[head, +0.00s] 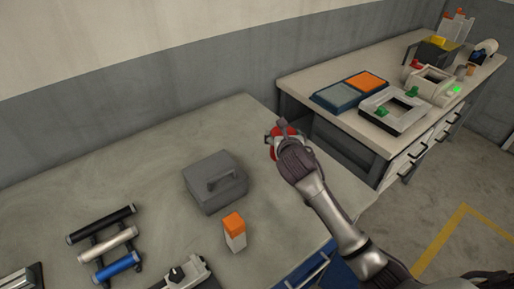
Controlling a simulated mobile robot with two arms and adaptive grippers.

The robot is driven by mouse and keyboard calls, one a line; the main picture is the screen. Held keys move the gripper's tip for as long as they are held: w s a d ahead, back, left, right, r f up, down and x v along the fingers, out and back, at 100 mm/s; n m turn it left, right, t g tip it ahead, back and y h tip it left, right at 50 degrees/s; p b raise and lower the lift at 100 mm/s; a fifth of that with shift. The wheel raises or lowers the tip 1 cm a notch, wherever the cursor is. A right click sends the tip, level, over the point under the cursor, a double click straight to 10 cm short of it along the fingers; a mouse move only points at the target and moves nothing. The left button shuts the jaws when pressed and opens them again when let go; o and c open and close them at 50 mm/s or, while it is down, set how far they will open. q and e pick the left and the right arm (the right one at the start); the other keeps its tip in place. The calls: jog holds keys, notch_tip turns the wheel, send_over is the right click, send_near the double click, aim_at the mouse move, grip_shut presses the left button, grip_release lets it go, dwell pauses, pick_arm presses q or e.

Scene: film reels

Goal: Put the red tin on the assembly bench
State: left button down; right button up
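A red tin (279,131) shows in the head view at the far right corner of the near bench (120,165). My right gripper (282,141), on the arm from the lower right, is around the tin and appears shut on it. The hand hides most of the tin. I cannot tell whether the tin touches the bench top. My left gripper is not in view. Which bench is the assembly bench is not marked.
A grey case (215,183) and an orange-topped white box (235,233) stand on the near bench. Black, silver and blue rollers (108,243) lie left. A second bench (325,81) holds blue and orange trays (367,83) and a white frame (392,112). The near bench's back is clear.

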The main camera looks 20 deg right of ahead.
jog(key=shift+w+a+f, duration=0.8)
jog(key=shift+a+f, duration=0.1)
jog(key=shift+f, duration=0.5)
jog(key=shift+w+a+f, duration=0.8)
jog(key=shift+a+f, duration=0.15)
jog(key=shift+f, duration=0.4)
jog(key=shift+w+a+f, duration=0.8)
jog(key=shift+a+f, duration=0.1)
jog(key=shift+f, duration=0.5)
jog(key=shift+f, duration=0.2)
jog(key=o, duration=1.2)
jog(key=shift+s, duration=0.1)
jog(key=shift+o, duration=0.2)
